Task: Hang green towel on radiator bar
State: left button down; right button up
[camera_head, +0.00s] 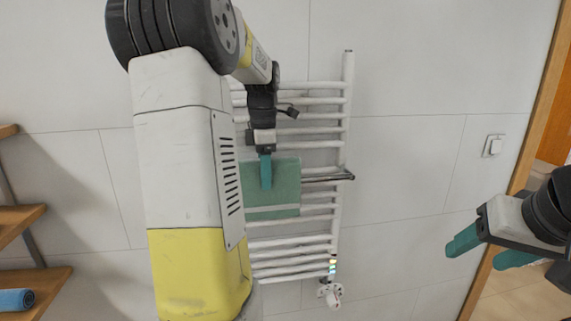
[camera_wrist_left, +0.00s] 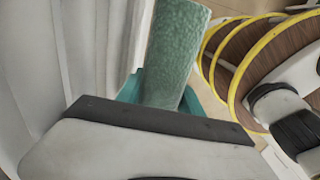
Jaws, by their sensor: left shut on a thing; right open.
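The green towel (camera_head: 285,186) hangs flat in front of the white radiator (camera_head: 342,130) in the head view, with a pale stripe near its lower edge. A metal bar (camera_head: 335,177) sticks out to the right from behind the towel's upper part. My left gripper (camera_head: 266,172) is shut on the towel near its top. In the left wrist view the towel (camera_wrist_left: 176,50) rises from between the fingers of my left gripper (camera_wrist_left: 160,92). I cannot tell whether the towel rests on the bar. My right gripper (camera_head: 482,250) is open and empty at the right, away from the radiator.
My left arm covers the radiator's left side. Wooden shelves (camera_head: 30,285) with a rolled blue towel (camera_head: 14,299) stand at the left. A wall switch (camera_head: 493,146) and a wooden door frame (camera_head: 519,170) are at the right.

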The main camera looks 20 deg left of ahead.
pick_arm(q)
jog(key=shift+f, duration=2.3)
jog(key=c, duration=0.7)
grip_release()
